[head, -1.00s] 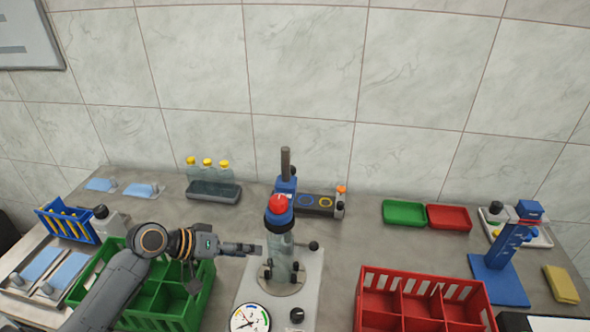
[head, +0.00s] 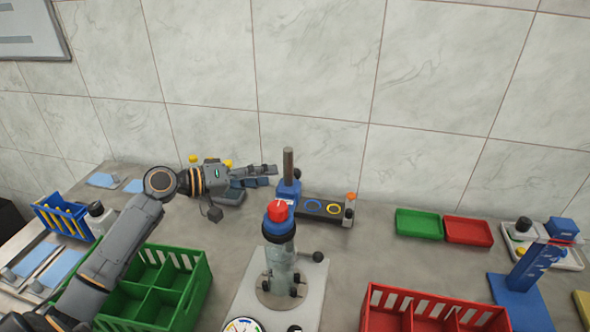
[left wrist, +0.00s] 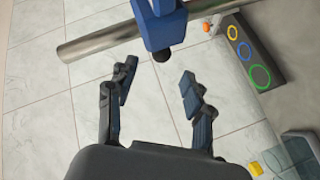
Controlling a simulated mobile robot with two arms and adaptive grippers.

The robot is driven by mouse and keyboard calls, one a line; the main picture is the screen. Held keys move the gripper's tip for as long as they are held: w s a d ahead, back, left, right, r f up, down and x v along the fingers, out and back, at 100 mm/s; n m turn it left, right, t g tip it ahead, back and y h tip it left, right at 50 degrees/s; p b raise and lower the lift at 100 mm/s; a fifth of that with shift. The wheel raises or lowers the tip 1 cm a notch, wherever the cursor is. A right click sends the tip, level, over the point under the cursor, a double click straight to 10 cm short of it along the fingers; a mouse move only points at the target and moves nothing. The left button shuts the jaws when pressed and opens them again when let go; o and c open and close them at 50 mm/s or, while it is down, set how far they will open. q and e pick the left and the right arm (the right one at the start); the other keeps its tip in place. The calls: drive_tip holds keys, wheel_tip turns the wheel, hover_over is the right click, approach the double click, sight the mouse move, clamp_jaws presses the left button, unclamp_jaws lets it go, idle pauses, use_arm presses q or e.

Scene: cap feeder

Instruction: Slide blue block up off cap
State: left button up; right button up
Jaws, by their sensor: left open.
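A blue block (head: 289,192) sits around an upright metal post (head: 288,163) in the head view. In front of it, a clear bottle (head: 281,262) stands upright with a blue piece (head: 278,226) and a round red top (head: 278,209). I cannot tell whether that piece joins the block. My left gripper (head: 272,175) is open and empty, left of the post and apart from it. In the left wrist view, the blue block (left wrist: 159,25) and post (left wrist: 95,42) lie beyond the open fingertips (left wrist: 155,86). My right gripper is not in view.
A dark feeder tray (head: 322,207) with coloured rings extends right of the post. A green crate (head: 185,262) stands front left, a red crate (head: 437,297) front right. Yellow-capped bottles (head: 193,158) are partly hidden behind my left gripper.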

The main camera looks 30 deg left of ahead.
sight(295, 174)
use_arm(q)
drive_tip(key=p+x, duration=0.2)
drive_tip(key=x, duration=0.5)
drive_tip(key=shift+w+r, duration=0.1)
drive_tip(key=shift+w+d+f, duration=0.25)
drive_tip(key=shift+w+d, duration=0.1)
drive_tip(key=shift+w, duration=0.15)
drive_tip(key=shift+w+d+f, duration=0.1)
drive_tip(key=shift+w+f, duration=0.05)
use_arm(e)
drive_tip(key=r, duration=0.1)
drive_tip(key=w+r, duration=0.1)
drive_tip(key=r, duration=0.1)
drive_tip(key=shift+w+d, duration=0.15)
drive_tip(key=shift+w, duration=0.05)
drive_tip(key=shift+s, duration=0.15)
use_arm(q)
drive_tip(key=c, duration=0.3)
clamp_jaws()
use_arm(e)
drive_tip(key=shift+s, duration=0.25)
